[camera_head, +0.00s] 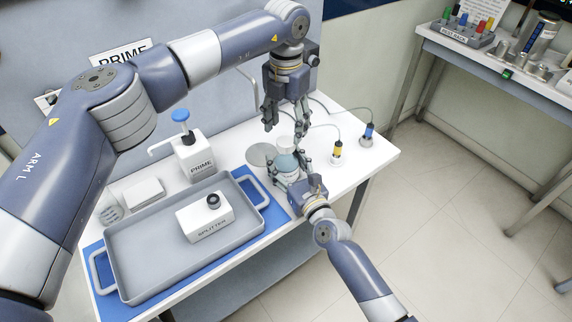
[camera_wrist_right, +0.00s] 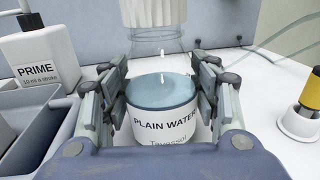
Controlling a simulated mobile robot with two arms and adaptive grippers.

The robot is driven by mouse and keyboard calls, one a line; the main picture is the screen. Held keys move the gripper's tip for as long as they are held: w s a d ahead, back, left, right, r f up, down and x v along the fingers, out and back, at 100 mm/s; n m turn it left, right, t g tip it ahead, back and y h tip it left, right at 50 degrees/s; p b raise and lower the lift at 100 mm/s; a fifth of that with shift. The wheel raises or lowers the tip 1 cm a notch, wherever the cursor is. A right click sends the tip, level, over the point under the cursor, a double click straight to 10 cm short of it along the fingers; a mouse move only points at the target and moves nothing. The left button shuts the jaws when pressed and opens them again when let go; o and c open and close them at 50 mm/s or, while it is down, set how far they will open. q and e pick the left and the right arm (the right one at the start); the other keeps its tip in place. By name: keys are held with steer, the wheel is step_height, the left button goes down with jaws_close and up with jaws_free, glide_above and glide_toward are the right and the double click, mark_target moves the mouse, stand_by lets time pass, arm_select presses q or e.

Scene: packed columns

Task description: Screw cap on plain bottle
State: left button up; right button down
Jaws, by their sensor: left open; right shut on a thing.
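The plain bottle (camera_wrist_right: 165,122), labelled PLAIN WATER, stands upright with bluish water under a clear upper part. It also shows in the head view (camera_head: 287,163). My right gripper (camera_head: 287,178) is shut on its body, with fingers at both sides in the right wrist view (camera_wrist_right: 163,100). A white ribbed cap (camera_wrist_right: 160,12) shows directly above the clear part; it is a pale cylinder in the head view (camera_head: 286,142). I cannot tell whether it is threaded on. My left gripper (camera_head: 286,126) is open above the cap, fingers pointing down and spread.
A grey tray (camera_head: 128,278) holding a SPLITTER block (camera_head: 205,222) lies on a blue mat. The PRIME pump bottle (camera_head: 197,160) stands behind it. A yellow-banded probe (camera_head: 337,150) and a blue-banded probe (camera_head: 368,133) stand in holders at right. A grey disc (camera_head: 261,154) lies left of the bottle.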

mark_target(286, 140)
arm_select(q)
steer(key=shift+f, duration=2.35)
steer(key=c, duration=1.2)
steer(key=shift+o, duration=0.2)
steer(key=o, duration=1.3)
steer(key=shift+c, duration=0.2)
step_height(286, 140, up, 12)
